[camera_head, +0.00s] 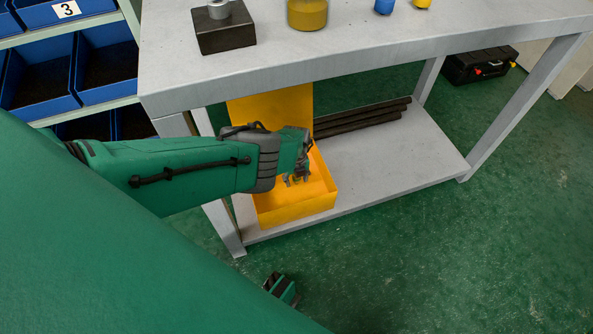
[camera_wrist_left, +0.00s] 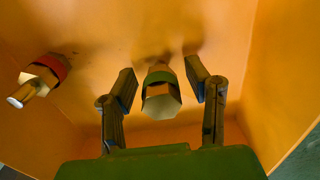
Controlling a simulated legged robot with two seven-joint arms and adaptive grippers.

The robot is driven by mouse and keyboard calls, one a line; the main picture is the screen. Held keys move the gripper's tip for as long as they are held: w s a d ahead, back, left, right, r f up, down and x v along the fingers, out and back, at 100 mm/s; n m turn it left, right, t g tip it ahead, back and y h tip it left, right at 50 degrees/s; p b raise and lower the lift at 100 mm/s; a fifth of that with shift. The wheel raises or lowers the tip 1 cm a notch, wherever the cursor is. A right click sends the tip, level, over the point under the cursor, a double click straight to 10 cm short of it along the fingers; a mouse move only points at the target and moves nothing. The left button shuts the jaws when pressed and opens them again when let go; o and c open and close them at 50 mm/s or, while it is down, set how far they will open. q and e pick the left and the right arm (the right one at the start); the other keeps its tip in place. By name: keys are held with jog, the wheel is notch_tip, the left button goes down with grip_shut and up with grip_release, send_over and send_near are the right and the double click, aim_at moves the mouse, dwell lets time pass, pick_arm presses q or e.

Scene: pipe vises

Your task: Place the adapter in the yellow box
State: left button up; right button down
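The yellow box (camera_head: 328,190) stands open on the lower shelf of the table, its lid raised at the back. My left gripper (camera_head: 296,179) reaches down into it. In the left wrist view, an adapter with a green ring (camera_wrist_left: 161,94) is in the box between the fingers of my left gripper (camera_wrist_left: 160,84). The fingers are apart, with narrow gaps showing on both sides of it. A second adapter with a red ring (camera_wrist_left: 41,80) is at the left inside the box. A small part of what looks like my right gripper (camera_head: 283,289) shows at the bottom of the head view; its fingers are unclear.
The grey table (camera_head: 360,45) overhangs the box. Dark pipes (camera_head: 360,118) lie on the lower shelf (camera_head: 400,155) right of the box. Blue bins (camera_head: 105,62) stand at the left. A black toolbox (camera_head: 478,65) is on the floor behind. The green floor at the right is clear.

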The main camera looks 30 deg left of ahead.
pick_arm(q)
jog(key=shift+d+r, duration=0.1)
notch_tip(320, 180, up, 8)
jog(key=p, duration=0.5)
jog(key=shift+s+f, duration=0.1)
jog(key=shift+f, duration=0.1)
dwell(0.3)
